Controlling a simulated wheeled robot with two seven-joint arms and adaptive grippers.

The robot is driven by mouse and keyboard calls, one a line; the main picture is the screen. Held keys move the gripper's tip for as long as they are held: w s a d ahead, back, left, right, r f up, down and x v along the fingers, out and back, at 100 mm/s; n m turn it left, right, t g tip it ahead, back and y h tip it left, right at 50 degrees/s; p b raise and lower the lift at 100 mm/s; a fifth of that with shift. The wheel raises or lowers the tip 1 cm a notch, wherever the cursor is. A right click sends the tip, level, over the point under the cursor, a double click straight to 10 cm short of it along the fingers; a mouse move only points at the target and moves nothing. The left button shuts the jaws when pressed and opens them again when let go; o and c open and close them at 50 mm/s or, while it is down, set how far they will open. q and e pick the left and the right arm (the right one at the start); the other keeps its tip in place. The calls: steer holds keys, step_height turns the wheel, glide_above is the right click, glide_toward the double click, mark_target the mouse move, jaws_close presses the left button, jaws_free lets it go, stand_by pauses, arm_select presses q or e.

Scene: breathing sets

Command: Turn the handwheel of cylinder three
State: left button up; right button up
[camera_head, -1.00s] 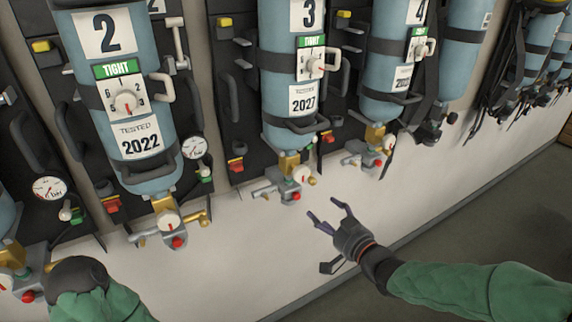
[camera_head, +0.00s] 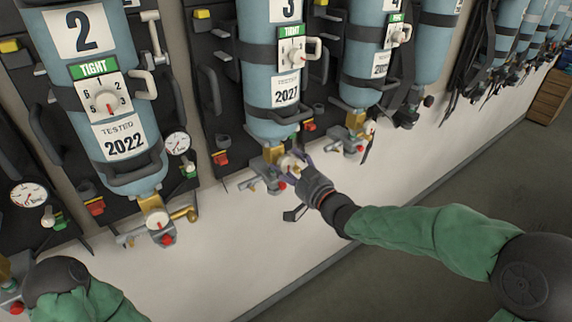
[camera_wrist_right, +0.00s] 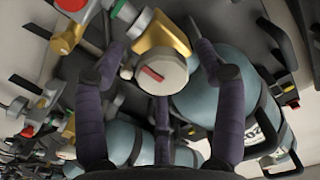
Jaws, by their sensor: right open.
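Cylinder three (camera_head: 270,75) is a light blue bottle with a "3" label, a green TIGHT tag and a 2027 label, strapped upright to a dark backplate. Its round white handwheel (camera_head: 291,163) sits below it on a brass valve (camera_head: 272,153). In the right wrist view the handwheel (camera_wrist_right: 160,74) shows a red mark and lies between the spread fingers. My right gripper (camera_head: 302,160) is open around the handwheel; I cannot tell whether any finger touches it. My left arm shows at the lower left, but its gripper fingers are not visible.
Cylinder two (camera_head: 90,95) hangs to the left with its own handwheel (camera_head: 157,219). Cylinder four (camera_head: 374,60) hangs to the right with its valve (camera_head: 352,135) close by. Breathing sets with dark straps hang farther right. The white wall below is clear.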

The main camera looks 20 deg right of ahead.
steer(key=shift+w+a, duration=0.25)
steer(key=shift+w, duration=0.4)
